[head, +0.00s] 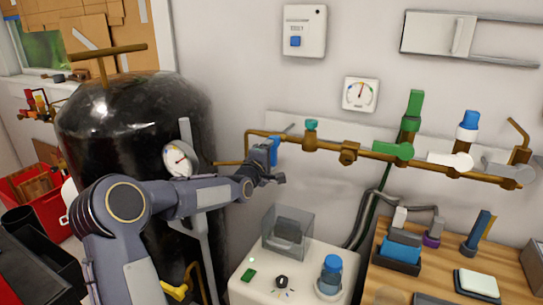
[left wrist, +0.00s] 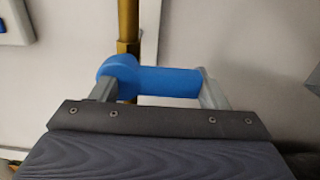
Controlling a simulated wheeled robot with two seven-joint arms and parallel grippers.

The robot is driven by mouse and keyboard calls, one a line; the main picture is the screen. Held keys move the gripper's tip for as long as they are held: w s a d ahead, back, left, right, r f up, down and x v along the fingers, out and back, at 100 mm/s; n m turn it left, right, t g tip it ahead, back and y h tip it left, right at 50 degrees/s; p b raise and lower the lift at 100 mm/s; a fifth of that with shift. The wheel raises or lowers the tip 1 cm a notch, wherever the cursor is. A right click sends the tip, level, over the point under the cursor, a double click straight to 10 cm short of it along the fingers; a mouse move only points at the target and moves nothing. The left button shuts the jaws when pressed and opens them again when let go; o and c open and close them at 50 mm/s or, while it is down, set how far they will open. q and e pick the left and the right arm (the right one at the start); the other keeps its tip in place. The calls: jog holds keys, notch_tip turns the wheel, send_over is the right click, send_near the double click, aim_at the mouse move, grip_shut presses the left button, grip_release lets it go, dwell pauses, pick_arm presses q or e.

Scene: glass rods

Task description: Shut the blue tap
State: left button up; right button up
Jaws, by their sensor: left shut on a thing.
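The blue tap (head: 274,150) is on the left end of the brass wall pipe. In the left wrist view the blue handle (left wrist: 165,81) lies across the brass pipe (left wrist: 128,45), its round end over the pipe and its arm pointing right. My left gripper (head: 270,168) reaches it from the front; in the left wrist view its fingers (left wrist: 160,90) stand at either end of the handle and it is shut on it. In the head view the gripper partly hides the tap. My right gripper is not in view.
Along the same pipe are a teal knob (head: 311,125), a green handle (head: 412,108) and a white handle (head: 452,160). A black tank (head: 130,135) with a gauge (head: 180,159) stands behind my left arm. A white machine (head: 300,255) and a wooden bench (head: 385,280) are below.

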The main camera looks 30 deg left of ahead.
pick_arm(q)
jog(key=shift+f, duration=0.1)
jog(key=o, duration=1.4)
jog(key=s, duration=0.5)
jog(key=s+d, duration=0.1)
jog(key=s, duration=0.1)
jog(key=shift+s+b, duration=0.4)
jog(key=s+d+f+m+g+h+p, duration=0.1)
jog(key=s+d+m+g, duration=0.3)
jog(key=s, duration=0.7)
jog(key=s+d+f+m+g+h+p, duration=0.1)
jog(key=s+d+m+g+p, duration=0.3)
jog(key=s+d+m, duration=0.4)
jog(key=s+d+f+m+g+h+p, duration=0.1)
jog(key=s+d+m+g+h+p, duration=0.2)
jog(key=s+d, duration=0.6)
jog(key=shift+s+d+m+g+h, duration=0.1)
jog(key=shift+s+m+g, duration=0.25)
jog(key=shift+s, duration=0.85)
jog(key=shift+s+d+m+g+h, duration=0.1)
jog(key=shift+s+m, duration=0.5)
jog(key=shift+s, duration=0.55)
jog(key=shift+s+d+m+g+h, duration=0.1)
jog(key=shift+s+m+g, duration=0.25)
jog(key=shift+s, duration=0.85)
